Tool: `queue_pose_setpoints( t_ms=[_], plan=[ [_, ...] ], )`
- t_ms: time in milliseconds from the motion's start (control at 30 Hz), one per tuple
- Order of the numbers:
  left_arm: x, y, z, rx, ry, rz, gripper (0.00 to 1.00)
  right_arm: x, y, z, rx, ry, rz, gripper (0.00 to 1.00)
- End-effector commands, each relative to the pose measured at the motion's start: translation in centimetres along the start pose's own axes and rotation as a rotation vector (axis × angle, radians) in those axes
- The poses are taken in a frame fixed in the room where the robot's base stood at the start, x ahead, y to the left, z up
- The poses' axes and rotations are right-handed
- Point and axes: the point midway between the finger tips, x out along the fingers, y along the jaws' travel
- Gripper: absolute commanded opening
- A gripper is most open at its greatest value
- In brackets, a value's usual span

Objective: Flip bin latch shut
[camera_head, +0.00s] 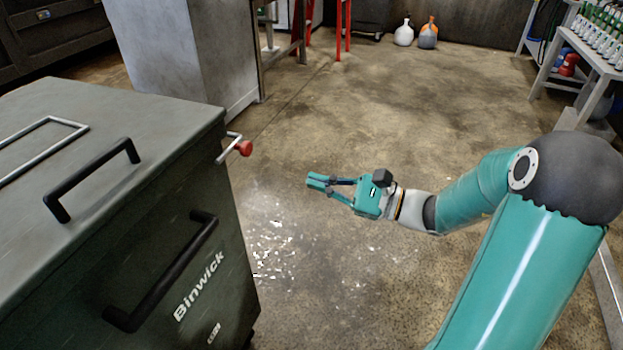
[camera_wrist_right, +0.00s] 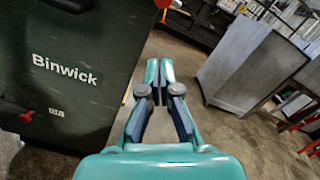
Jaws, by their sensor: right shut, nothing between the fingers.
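The dark green Binwick bin (camera_head: 120,195) stands at the left in the head view. Its latch (camera_head: 234,148), a metal rod with a red knob, sticks out from the right side near the top edge. My right gripper (camera_head: 312,181) is shut and empty, to the right of the latch and clearly apart from it. In the right wrist view the right gripper (camera_wrist_right: 159,65) points past the bin (camera_wrist_right: 70,70), with the red knob (camera_wrist_right: 163,4) at the top edge beyond the fingertips. My left gripper is out of view.
Black handles (camera_head: 165,275) stick out from the bin's front and lid. A grey cabinet (camera_head: 190,50) stands behind the bin. A workbench (camera_head: 590,65) with bottles is at the far right. The concrete floor around my right gripper is free, with some white scraps.

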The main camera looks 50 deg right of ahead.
Motion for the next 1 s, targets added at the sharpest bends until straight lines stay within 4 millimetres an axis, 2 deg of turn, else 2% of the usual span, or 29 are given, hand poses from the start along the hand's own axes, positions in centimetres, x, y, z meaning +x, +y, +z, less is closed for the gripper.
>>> queue_pose_setpoints(
  t_ms=[267,333,567,667,767,867,1000],
  plan=[
    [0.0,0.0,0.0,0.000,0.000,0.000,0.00,0.1,0.0,0.0,0.010,0.001,0.001,0.00],
    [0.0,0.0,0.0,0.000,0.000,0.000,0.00,0.1,0.0,-0.6,0.030,0.024,0.001,0.00],
    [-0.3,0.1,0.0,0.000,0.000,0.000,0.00,-0.4,0.7,-4.7,0.175,0.232,-0.006,0.00],
    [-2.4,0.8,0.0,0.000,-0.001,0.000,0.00,-0.6,0.7,-5.2,0.257,0.368,-0.008,0.00],
    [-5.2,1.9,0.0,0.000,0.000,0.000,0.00,-0.6,0.6,-4.3,0.319,0.490,-0.006,0.00],
    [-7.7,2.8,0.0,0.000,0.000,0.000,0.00,-0.6,0.5,-2.9,0.350,0.573,-0.002,0.00],
    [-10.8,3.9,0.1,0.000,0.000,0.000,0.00,0.0,0.1,0.1,0.347,0.617,0.019,0.00]
  ],
)
